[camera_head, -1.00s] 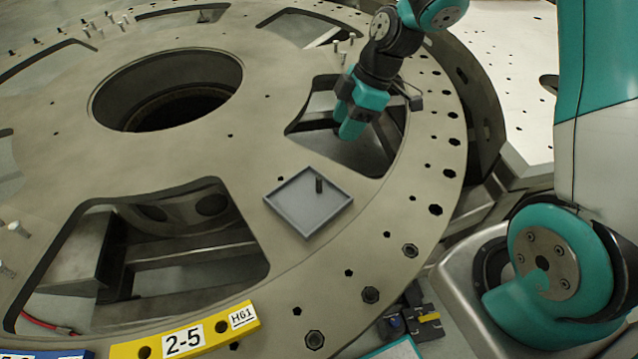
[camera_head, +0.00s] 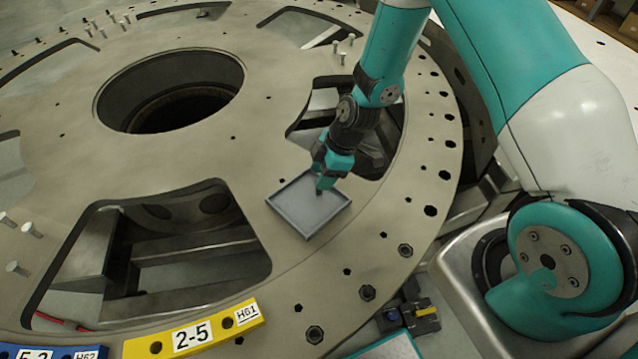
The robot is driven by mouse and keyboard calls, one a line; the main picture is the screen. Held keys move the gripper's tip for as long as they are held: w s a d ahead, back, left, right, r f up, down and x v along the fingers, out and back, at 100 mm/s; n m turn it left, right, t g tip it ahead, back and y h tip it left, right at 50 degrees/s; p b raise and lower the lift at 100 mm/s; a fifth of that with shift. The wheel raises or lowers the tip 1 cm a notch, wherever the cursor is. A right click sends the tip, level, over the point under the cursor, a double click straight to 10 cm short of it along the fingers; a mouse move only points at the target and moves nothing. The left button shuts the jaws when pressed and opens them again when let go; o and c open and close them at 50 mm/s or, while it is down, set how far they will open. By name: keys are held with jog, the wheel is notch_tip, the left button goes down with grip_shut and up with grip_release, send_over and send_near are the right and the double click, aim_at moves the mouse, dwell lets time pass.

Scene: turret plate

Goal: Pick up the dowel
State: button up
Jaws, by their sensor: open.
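The grey square tray (camera_head: 293,222) lies on the large turret plate, right of the big cutout. My gripper (camera_head: 322,186) has its teal fingers pointing down over the right part of the tray, at the place where the small dark dowel stands upright in the earlier frame. The jaws are open. The dowel is largely or wholly hidden by the fingers, and I cannot tell whether they touch it.
The turret plate (camera_head: 215,150) has a round central hole (camera_head: 170,92) and deep cutouts, one (camera_head: 155,255) left of the tray and one behind my gripper. Short pins (camera_head: 345,45) stand at the back. A yellow label block (camera_head: 190,332) sits at the front edge.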

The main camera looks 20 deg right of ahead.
aim_at(317, 193)
jog(key=shift+p+x, duration=0.85)
jog(key=shift+x, duration=1.25)
jog(key=shift+s, duration=0.25)
grip_shut()
jog(key=shift+r, duration=0.1)
